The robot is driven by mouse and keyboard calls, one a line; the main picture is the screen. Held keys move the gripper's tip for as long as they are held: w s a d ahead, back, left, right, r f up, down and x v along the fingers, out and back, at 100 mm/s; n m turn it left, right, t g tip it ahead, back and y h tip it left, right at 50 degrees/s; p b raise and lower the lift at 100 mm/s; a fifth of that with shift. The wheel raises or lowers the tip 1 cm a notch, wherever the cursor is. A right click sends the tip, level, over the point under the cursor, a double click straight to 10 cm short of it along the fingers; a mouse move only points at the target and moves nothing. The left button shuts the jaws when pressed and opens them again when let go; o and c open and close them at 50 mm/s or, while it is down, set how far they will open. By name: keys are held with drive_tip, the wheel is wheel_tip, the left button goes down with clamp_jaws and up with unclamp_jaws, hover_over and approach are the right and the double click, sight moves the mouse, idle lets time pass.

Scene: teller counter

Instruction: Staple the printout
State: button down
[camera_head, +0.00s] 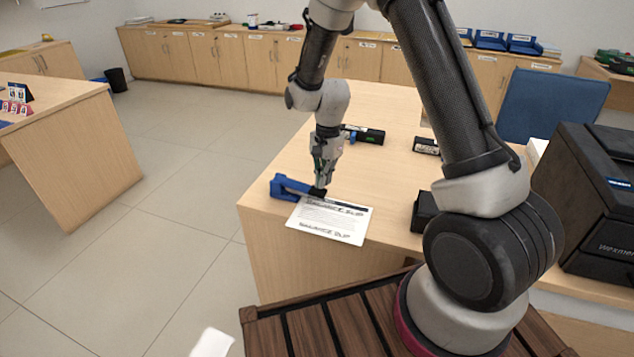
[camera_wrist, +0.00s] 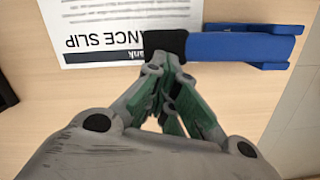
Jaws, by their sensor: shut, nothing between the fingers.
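The blue stapler (camera_head: 290,187) with a black front end lies on the counter near its left corner. Its black end is over the top edge of the printout (camera_head: 330,222), a white sheet headed "BALANCE SLIP". In the wrist view the stapler (camera_wrist: 240,47) reaches right from the sheet (camera_wrist: 105,25), its black end overlapping the sheet's edge. My gripper (camera_head: 320,187) points down at the stapler's black end, with its fingers shut and empty. In the wrist view the fingertips (camera_wrist: 165,68) are right by that black end; whether they touch it I cannot tell.
A black printer (camera_head: 600,200) stands at the right. A black box (camera_head: 424,211) lies right of the sheet, and dark items (camera_head: 364,135) lie farther back. A blue chair (camera_head: 550,105) is behind the counter.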

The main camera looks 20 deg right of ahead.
drive_tip(key=shift+w+d+r, duration=0.15)
drive_tip(key=shift+w+d, duration=0.1)
drive_tip(key=shift+d, duration=0.1)
wheel_tip(320, 180, up, 12)
drive_tip(key=d, duration=0.1)
drive_tip(key=shift+w, duration=0.4)
drive_tip(key=s+d+r+n+t, duration=0.1)
drive_tip(key=s+d+r+n, duration=0.2)
drive_tip(key=s, duration=0.6)
drive_tip(key=s+d+r+n+t, duration=0.2)
drive_tip(key=s+d+r+n, duration=0.2)
drive_tip(key=s+r, duration=0.4)
drive_tip(key=s+d+r+n+t+h, duration=0.1)
drive_tip(key=s+d+r+n, duration=0.3)
drive_tip(key=s, duration=0.7)
wheel_tip(320, 180, up, 2)
drive_tip(key=shift+s+d+r+t, duration=0.15)
drive_tip(key=shift+s+d+t, duration=0.15)
drive_tip(key=shift+d+t, duration=0.25)
